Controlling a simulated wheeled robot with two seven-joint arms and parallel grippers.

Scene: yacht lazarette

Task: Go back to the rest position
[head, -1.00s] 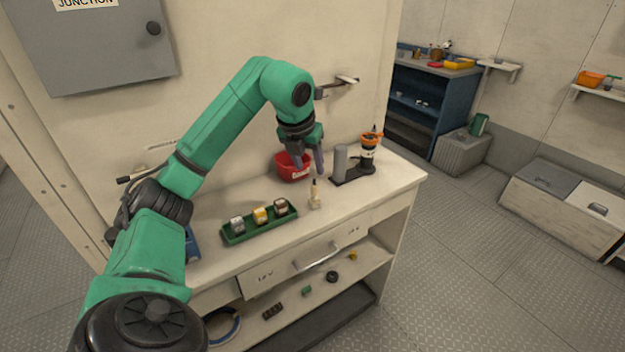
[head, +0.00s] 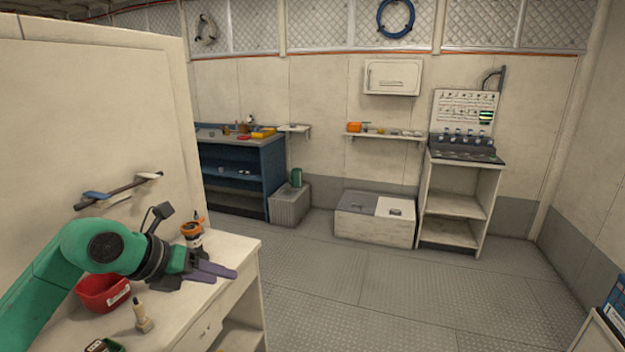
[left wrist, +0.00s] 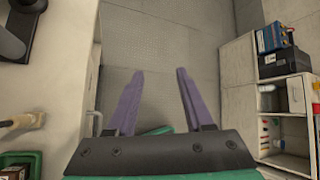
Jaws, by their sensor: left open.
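My left gripper (head: 215,270) is in the lower left of the head view, above the right end of the white workbench (head: 246,246). Its purple fingers point to the right. In the left wrist view the left gripper (left wrist: 158,95) has its two fingers spread apart with nothing between them, only floor beyond. My right gripper is not in view.
Near my left arm on the bench are a red bin (head: 103,292), a small pale bottle-shaped item (head: 143,318) and an orange-topped device (head: 193,236). A blue shelf unit (head: 240,178), a floor chest (head: 374,222) and a stand (head: 455,205) line the far wall. The floor between is clear.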

